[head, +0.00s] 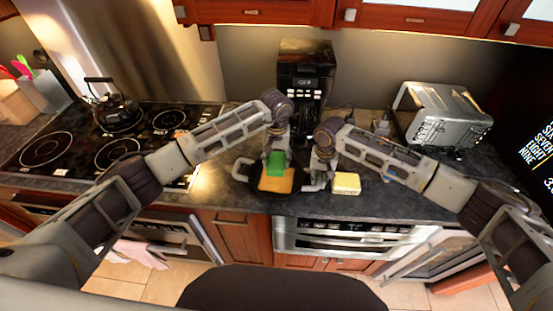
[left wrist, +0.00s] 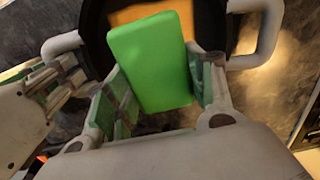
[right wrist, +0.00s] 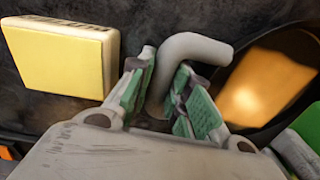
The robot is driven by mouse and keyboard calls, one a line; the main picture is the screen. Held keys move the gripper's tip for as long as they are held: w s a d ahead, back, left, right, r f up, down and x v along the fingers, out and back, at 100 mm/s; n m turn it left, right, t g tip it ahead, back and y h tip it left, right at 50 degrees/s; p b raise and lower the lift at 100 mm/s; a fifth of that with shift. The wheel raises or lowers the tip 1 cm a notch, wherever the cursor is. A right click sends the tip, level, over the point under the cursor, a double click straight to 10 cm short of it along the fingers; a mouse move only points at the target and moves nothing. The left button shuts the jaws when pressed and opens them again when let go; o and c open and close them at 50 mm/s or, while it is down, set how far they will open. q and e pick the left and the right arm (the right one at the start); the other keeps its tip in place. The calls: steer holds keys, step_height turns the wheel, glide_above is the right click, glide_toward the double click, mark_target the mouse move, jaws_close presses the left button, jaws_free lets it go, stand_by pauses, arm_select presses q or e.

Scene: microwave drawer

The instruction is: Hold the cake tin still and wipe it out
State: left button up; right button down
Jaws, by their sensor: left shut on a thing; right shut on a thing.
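The cake tin (head: 256,189) is a dark round pan with pale bent handles on two sides, standing on the counter. Its inside shows an orange patch (head: 277,182). My left gripper (left wrist: 154,66) is shut on a green sponge-like block (head: 275,161), held over the tin's far part; whether the block touches the bottom is unclear. My right gripper (right wrist: 165,68) is shut on the tin's right handle (right wrist: 197,46). The tin's dark wall also shows in the left wrist view (left wrist: 93,20).
A yellow-and-white block (head: 346,183) lies on the counter right of the tin. A black coffee machine (head: 305,68) stands behind. The counter's front edge is close to the tin.

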mark_target(283, 167)
stand_by(0.4)
arm_select(q)
steer(key=shift+w+d, duration=0.3)
steer(key=shift+d, duration=0.35)
steer(key=shift+w+d, duration=0.25)
steer(key=shift+d, duration=0.4)
steer(key=shift+f, duration=0.1)
steer(key=shift+f, duration=2.8)
steer(key=shift+f, duration=0.65)
steer(key=shift+a, duration=0.25)
steer(key=shift+w+a, duration=0.1)
steer(key=shift+a, duration=0.85)
steer(key=shift+a, duration=0.1)
